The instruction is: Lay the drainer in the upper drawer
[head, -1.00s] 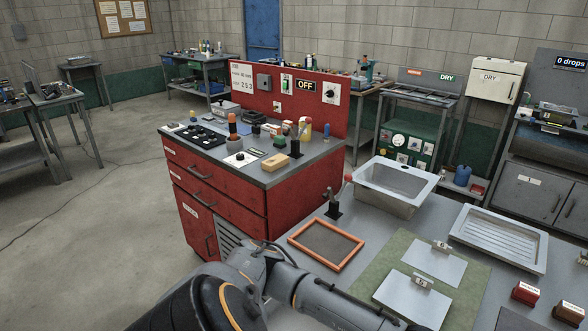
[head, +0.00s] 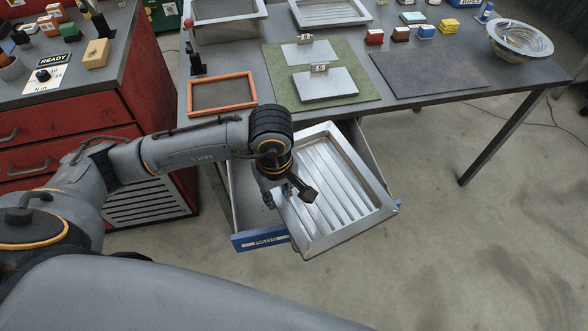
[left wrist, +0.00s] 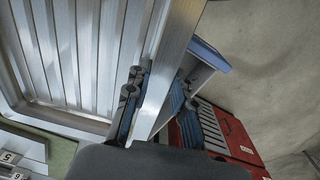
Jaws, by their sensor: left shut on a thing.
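The drainer (head: 345,185), a ribbed metal tray with a raised rim, hangs tilted over an open drawer under the table. My left gripper (head: 290,193) is shut on its left rim. The left wrist view shows the gripper's fingers (left wrist: 155,103) on both sides of the rim, with the drainer's ribs (left wrist: 85,50) at left. The drawer's blue front (head: 258,240) carries a small label that I cannot read surely; the front also shows in the left wrist view (left wrist: 209,55). The drainer hides much of the drawer's inside. I cannot tell whether they touch. My right gripper is out of view.
Another ribbed metal tray (head: 330,12) lies on the table, beside a sink basin (head: 225,9). An orange frame (head: 222,94), a green mat (head: 275,72) and a dark mat (head: 425,72) lie nearer the front edge. A red cabinet (head: 150,85) stands at left.

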